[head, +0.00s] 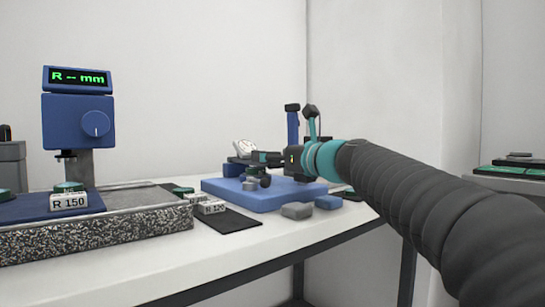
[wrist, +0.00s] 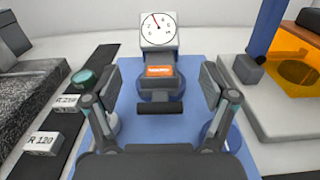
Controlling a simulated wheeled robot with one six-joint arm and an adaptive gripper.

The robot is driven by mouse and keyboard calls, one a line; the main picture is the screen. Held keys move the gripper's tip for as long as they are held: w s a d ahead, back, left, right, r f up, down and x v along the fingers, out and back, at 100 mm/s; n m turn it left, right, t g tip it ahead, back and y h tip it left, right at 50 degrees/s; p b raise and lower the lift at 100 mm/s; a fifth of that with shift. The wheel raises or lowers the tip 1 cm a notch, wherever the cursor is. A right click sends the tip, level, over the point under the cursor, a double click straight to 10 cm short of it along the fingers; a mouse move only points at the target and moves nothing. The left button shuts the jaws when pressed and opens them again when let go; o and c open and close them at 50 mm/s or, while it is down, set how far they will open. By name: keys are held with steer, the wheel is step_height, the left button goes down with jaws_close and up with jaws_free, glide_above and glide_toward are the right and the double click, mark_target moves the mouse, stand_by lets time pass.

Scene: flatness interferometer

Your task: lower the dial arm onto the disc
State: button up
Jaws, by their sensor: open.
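The white dial gauge (wrist: 158,28) with a red needle stands at the top middle of the wrist view, facing me. It also shows in the head view (head: 244,147), tilted. Below it is a dark block with an orange label (wrist: 160,71), and a short dark bar (wrist: 158,107) nearer to me. A round blue piece (wrist: 178,92) shows partly around the block; I cannot tell whether it is the disc. My gripper (wrist: 157,82) is open, its fingers either side of the labelled block and apart from it. In the head view my gripper (head: 268,158) hides part of the fixture.
The fixture stands on a blue base plate (head: 225,190). Left are a dark strip with a green disc (wrist: 87,79) and an R 120 label (wrist: 40,144), and a speckled slab (head: 95,235). A blue post (wrist: 267,28) and orange window (wrist: 300,62) stand right.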

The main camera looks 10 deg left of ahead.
steer(key=v, duration=1.2)
